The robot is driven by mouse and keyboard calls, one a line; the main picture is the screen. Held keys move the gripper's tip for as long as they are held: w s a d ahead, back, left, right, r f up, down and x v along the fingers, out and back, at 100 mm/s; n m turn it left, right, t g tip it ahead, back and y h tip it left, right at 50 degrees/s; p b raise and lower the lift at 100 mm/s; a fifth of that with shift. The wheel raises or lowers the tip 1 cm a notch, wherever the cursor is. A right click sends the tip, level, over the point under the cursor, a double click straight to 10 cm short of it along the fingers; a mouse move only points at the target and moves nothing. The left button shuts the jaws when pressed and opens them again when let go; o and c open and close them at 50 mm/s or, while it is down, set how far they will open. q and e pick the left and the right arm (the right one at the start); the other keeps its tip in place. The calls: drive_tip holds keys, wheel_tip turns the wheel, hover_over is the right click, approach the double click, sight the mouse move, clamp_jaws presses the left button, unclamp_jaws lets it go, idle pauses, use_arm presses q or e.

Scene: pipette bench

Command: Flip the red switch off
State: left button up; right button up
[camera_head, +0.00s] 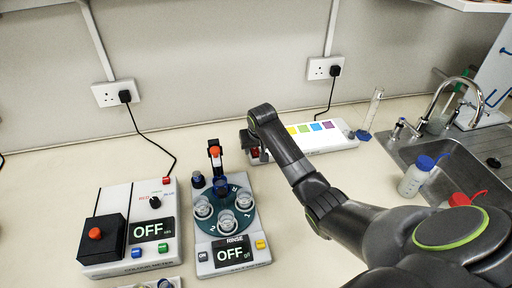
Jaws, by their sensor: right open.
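The red switch (255,153) sits at the left end of a long white panel (327,146) with several coloured squares. My right arm reaches in from the lower right, and its gripper (249,143) is at that left end, right by the switch. The gripper is open; its fingers and wrist hide part of the switch and the panel's end. I cannot tell whether the fingers touch the switch, or which way the switch is set. My left gripper is not in view.
A rinse device (229,226) with clear cups stands in front of the gripper, its display reading OFF. Left of it is another device (130,225), also reading OFF. A glass cylinder (374,108), sink (449,150) and wash bottles (415,178) are at right. Two wall sockets have plugs.

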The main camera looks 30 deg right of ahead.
clamp_jaws()
drive_tip(key=shift+w+r+g+p, duration=0.2)
drive_tip(key=shift+r+g+p, duration=0.1)
drive_tip(key=shift+g+p, duration=0.55)
drive_tip(key=shift+w+d+f+g+y+p, duration=0.15)
drive_tip(key=shift+w+g+y+p, duration=0.05)
drive_tip(key=shift+g+y+p, duration=0.3)
unclamp_jaws()
